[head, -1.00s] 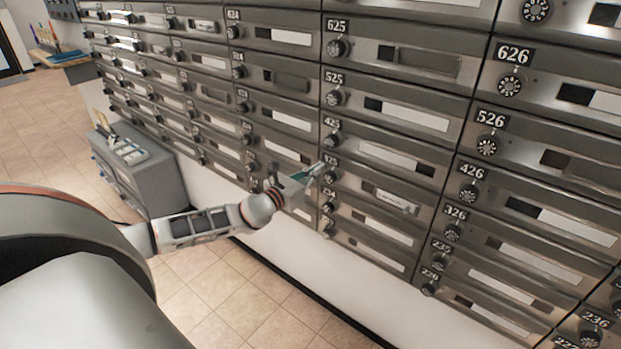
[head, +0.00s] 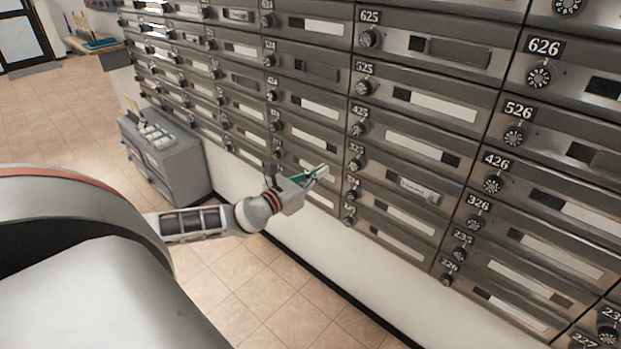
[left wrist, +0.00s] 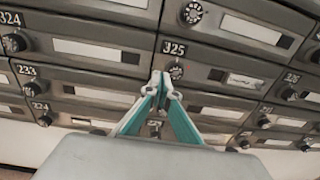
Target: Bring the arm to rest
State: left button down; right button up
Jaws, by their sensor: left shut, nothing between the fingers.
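My left arm reaches in from the left in the head view, and its gripper (head: 318,174) is shut and empty. It is in front of the mailbox wall, a little left of the dial of box 325 (head: 356,163). In the left wrist view the teal-sided fingers (left wrist: 158,82) meet at their tips, just below the dial of box 325 (left wrist: 176,72). A gap to the mailbox doors seems to show in the head view. My right gripper is not in view.
Rows of grey metal mailboxes (head: 430,107) with dials fill the right. A grey cabinet (head: 180,170) with items on top stands against the wall at left. Tiled floor (head: 250,290) is clear below the arm. A glass door (head: 18,42) is at the far left.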

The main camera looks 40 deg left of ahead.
pick_arm(q)
jog(key=s+d+f+n+g+p, duration=0.1)
jog(key=s+d+f+n+g, duration=0.1)
jog(key=s+d+f+n, duration=0.55)
jog(key=s+d+f+n+g+p, duration=0.25)
jog(key=s+d+f+n, duration=0.25)
jog(key=s+f+n, duration=0.45)
jog(key=s+d+f+n+g+h+p, duration=0.1)
jog(key=s+d+f+n+g, duration=0.2)
jog(key=s+d+n, duration=1)
notch_tip(320, 180, down, 2)
jog(key=shift+s+d+f+n+h, duration=0.1)
jog(key=shift+s+d+n+h, duration=0.2)
jog(key=shift+d+n, duration=0.9)
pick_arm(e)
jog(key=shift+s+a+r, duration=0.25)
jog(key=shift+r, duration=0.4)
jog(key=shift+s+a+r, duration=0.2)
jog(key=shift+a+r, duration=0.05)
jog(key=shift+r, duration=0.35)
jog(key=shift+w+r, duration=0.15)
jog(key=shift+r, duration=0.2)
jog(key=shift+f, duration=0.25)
